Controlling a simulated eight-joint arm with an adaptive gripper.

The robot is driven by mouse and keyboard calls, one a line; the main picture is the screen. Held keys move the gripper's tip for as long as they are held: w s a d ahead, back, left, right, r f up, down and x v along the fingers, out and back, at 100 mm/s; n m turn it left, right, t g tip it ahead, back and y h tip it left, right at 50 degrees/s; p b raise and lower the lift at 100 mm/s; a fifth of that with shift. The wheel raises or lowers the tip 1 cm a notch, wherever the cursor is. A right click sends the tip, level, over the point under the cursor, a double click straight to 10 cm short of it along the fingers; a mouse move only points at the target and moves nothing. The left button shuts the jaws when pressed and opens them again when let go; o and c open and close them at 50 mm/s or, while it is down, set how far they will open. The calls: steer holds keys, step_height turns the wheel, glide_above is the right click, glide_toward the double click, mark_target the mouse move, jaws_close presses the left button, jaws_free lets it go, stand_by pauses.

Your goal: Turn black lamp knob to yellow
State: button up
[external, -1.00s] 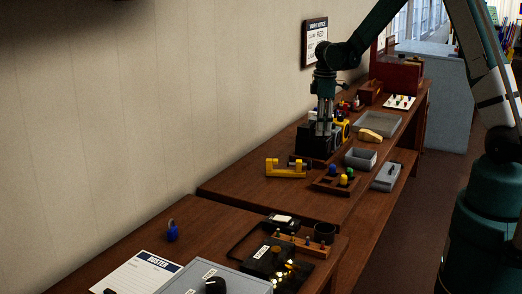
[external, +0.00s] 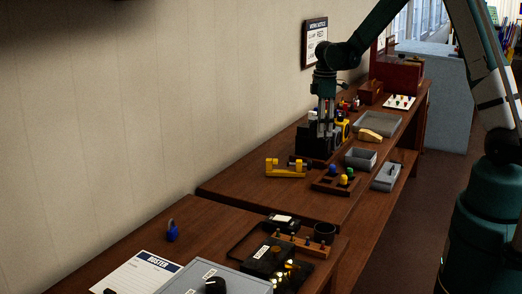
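My gripper (external: 326,130) points down over the far table, at a black boxy object (external: 312,142) near the wall. The fingers overlap this object in the picture, so I cannot tell whether they touch it or how wide apart they are. A yellow part (external: 344,127) shows just right of the fingers. A black knob (external: 215,286) sits on a grey panel box (external: 200,275) at the bottom edge, far from my gripper. I cannot tell which knob belongs to the black lamp, and no knob setting is readable.
A yellow clamp-like piece (external: 286,170) stands left of my gripper. A black box (external: 268,260) with brass parts stands on the near table.

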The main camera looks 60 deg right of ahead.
steer(key=shift+m+p, duration=0.4)
steer(key=shift+m, duration=0.1)
steer(key=shift+r+m+p, duration=0.1)
steer(key=shift+m+p, duration=1.15)
steer(key=shift+m, duration=0.45)
steer(key=shift+r, duration=0.1)
step_height(320, 180, up, 8)
steer(key=shift+a+f, duration=0.1)
steer(key=shift+f, duration=0.05)
steer(key=s+a+r+t+b, duration=0.1)
steer(key=s+a+r, duration=0.2)
steer(key=a, duration=0.4)
steer(key=s+a+r+t+b, duration=0.1)
steer(key=s+a+r+b, duration=0.1)
steer(key=a, duration=0.5)
steer(key=s+a+r+m+t+h+b, duration=0.1)
steer(key=s+a+r+b, duration=0.1)
steer(key=s+a+r, duration=0.2)
steer(key=shift+a+r, duration=1.2)
steer(key=shift+a, duration=0.45)
